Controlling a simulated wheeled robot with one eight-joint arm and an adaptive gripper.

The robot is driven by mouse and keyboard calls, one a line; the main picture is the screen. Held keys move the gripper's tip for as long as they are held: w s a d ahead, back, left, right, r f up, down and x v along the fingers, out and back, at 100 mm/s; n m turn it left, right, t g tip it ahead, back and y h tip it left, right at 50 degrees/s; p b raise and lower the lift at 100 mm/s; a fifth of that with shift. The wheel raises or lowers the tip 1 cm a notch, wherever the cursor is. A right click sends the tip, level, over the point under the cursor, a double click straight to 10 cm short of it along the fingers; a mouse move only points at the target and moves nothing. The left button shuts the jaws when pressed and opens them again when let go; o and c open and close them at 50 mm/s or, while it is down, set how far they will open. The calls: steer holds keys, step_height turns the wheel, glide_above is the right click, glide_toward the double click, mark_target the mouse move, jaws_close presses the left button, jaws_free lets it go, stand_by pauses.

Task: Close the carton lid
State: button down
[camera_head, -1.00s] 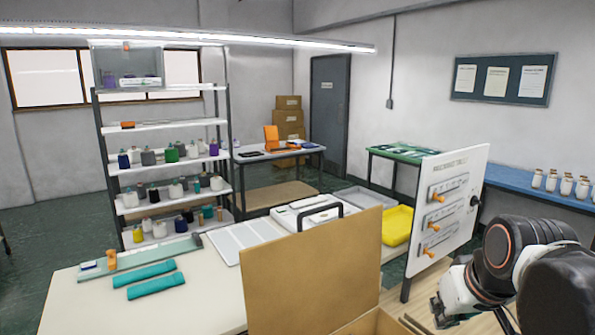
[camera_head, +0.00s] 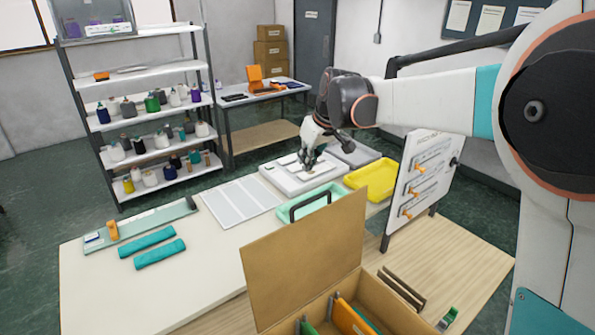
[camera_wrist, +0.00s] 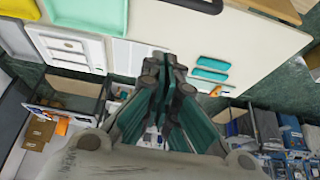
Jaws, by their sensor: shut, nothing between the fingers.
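The cardboard carton (camera_head: 395,315) stands at the front of the near table, cut off by the picture's bottom edge. Its brown lid (camera_head: 305,262) is open and stands up, leaning a little back, on the far-left side of the box. Several upright dividers, green and orange, show inside. My gripper (camera_head: 309,163) is shut and empty, in the air beyond the lid, in line with the white device, and apart from the carton. In the wrist view my closed fingers (camera_wrist: 168,72) point over the table; a brown edge at the top right may be the lid, I cannot tell.
A teal tray with a dark handle (camera_head: 310,205), a white device (camera_head: 285,178) and a yellow tray (camera_head: 372,180) lie behind the lid. A white panel with orange handles (camera_head: 435,175) stands to the right. Two teal rolls (camera_head: 158,254) lie left; table between is clear.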

steer(key=x, duration=1)
steer(key=s, duration=0.1)
steer(key=s+d+p, duration=0.1)
steer(key=s+d, duration=0.1)
steer(key=shift+s+d+f, duration=0.15)
steer(key=shift+f, duration=0.15)
steer(key=shift+s+d, duration=0.1)
